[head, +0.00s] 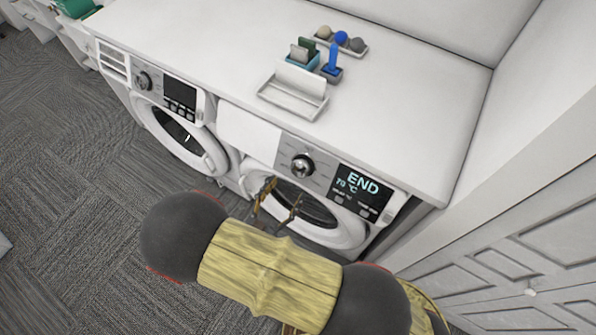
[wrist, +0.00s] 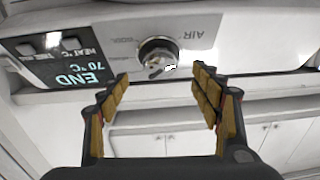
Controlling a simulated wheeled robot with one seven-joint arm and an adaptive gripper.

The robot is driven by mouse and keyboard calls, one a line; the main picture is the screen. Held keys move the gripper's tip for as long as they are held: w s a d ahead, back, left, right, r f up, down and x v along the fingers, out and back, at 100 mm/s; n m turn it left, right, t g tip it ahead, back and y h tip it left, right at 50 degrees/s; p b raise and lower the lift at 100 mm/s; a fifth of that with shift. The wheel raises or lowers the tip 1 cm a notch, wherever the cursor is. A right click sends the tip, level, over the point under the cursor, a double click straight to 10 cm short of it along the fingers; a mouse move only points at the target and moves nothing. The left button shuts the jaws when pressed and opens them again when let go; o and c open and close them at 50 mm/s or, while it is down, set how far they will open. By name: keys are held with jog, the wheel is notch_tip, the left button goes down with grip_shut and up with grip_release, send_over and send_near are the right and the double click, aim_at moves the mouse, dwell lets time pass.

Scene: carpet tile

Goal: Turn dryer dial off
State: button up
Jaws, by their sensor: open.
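The dryer (head: 318,222) is the right-hand front-loading machine, with a dark round door and a display (head: 362,188) reading END and 70 °C. Its silver dial (head: 302,166) sits left of the display on the control panel. In the wrist view the panel appears upside down, with the dial (wrist: 158,57) at upper centre and the display (wrist: 72,80) at left. My gripper (head: 279,196) is open and empty, below the dial in front of the dryer door. In the wrist view its padded fingers (wrist: 160,80) are apart, with the dial beyond and between them. They appear clear of it.
A second machine (head: 172,128) with its own dial (head: 143,80) and dark display stands at left. On the white countertop (head: 200,50) are a white tray (head: 294,98), a blue brush (head: 333,62) and a small tray of balls (head: 341,44). White cabinets (head: 540,260) stand at right.

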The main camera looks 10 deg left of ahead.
aim_at(299, 174)
jog(key=x, duration=0.7)
jog(key=shift+f+b, duration=0.1)
jog(key=shift+b, duration=0.3)
jog(key=shift+c, duration=0.2)
jog(key=c, duration=1.1)
jog(key=n+y+p, duration=0.1)
jog(key=n, duration=0.1)
jog(key=n+y+p, duration=0.1)
jog(key=p, duration=0.1)
jog(key=n+p, duration=0.1)
jog(key=n, duration=0.1)
jog(key=shift+s+d+r+n+y+p, duration=0.1)
jog(key=shift+d+r+n+y+p, duration=0.1)
jog(key=shift+r+n+y+p, duration=0.15)
jog(key=n+y+p, duration=0.2)
jog(key=n+p, duration=0.1)
jog(key=n, duration=0.1)
jog(key=shift+d, duration=0.15)
jog(key=shift+f+n+g+y+p, duration=0.1)
jog(key=shift+n+g+y+p, duration=0.2)
jog(key=shift+n+y+p, duration=0.35)
